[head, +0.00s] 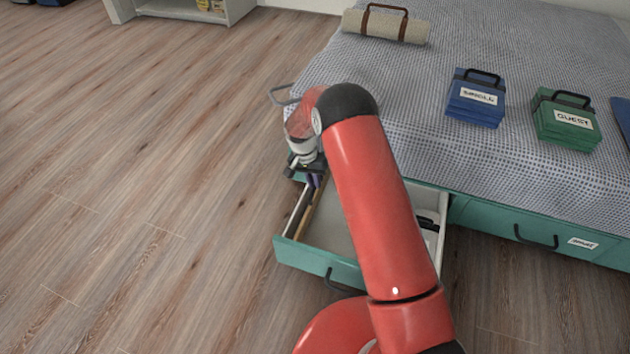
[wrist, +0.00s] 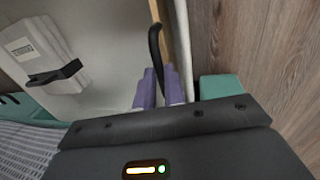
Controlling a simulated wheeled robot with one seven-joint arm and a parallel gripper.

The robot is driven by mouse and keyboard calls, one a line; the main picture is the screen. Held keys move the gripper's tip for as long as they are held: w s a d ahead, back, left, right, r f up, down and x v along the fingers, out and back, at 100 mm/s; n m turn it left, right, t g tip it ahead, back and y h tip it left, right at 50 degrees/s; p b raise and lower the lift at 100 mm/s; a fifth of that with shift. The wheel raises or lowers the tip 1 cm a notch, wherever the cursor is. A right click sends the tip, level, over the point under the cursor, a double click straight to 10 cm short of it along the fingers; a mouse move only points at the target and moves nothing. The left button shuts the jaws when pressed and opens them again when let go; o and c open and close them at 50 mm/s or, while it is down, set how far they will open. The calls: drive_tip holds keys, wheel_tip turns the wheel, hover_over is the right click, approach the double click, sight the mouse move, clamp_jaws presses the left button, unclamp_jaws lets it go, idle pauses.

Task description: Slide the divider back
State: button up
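A drawer (head: 289,251) stands pulled out from under the bed. A wooden divider (head: 306,216) runs front to back close to its left wall. In the wrist view the divider (wrist: 182,50) lies beside the drawer's pale side wall. A curved black handle (wrist: 154,42) rises at the divider. My gripper (head: 315,182) is at the drawer's back left. Its purple fingers (wrist: 158,90) are close together, with the lower end of the handle between them; they look shut on it. The actual contact is partly hidden. My red arm covers the middle of the drawer in the head view.
A white labelled bundle (wrist: 38,52) with a black strap lies in the drawer's right part. Blue (head: 475,103) and green (head: 566,122) labelled bundles and a beige roll (head: 386,25) lie on the bed (head: 440,150). The wooden floor at left is clear.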

drive_tip(key=o, duration=0.4)
drive_tip(key=r, duration=0.2)
drive_tip(key=a+r, duration=0.1)
drive_tip(key=r, duration=0.2)
drive_tip(key=r+p, duration=0.1)
drive_tip(key=r, duration=0.1)
drive_tip(key=shift+w+a+r, duration=0.2)
drive_tip(key=shift+w+r, duration=0.1)
drive_tip(key=shift+r, duration=0.05)
drive_tip(key=s+d+r+n+t+p, duration=0.1)
drive_tip(key=s+d+r+p, duration=0.2)
drive_tip(key=r, duration=0.7)
drive_tip(key=s+d+r+t+y, duration=0.1)
drive_tip(key=s+d+r, duration=0.2)
drive_tip(key=s+r, duration=0.5)
drive_tip(key=s+d+r+n+t+p, duration=0.1)
drive_tip(key=s+d+r+p, duration=0.15)
drive_tip(key=r, duration=1.05)
drive_tip(key=s+d+r+n+t+p, duration=0.1)
drive_tip(key=s+r, duration=0.1)
drive_tip(key=s, duration=0.5)
drive_tip(key=s+d+r+t+p, duration=0.1)
drive_tip(key=s+d+r, duration=0.1)
drive_tip(key=s, duration=0.5)
drive_tip(key=s+d+r+n+t+y+p, duration=0.1)
drive_tip(key=s+d+r, duration=0.1)
drive_tip(key=s+r, duration=0.2)
drive_tip(key=shift+s+d+r+n+p, duration=0.1)
drive_tip(key=shift+s+n+p, duration=0.25)
drive_tip(key=shift+s, duration=1.35)
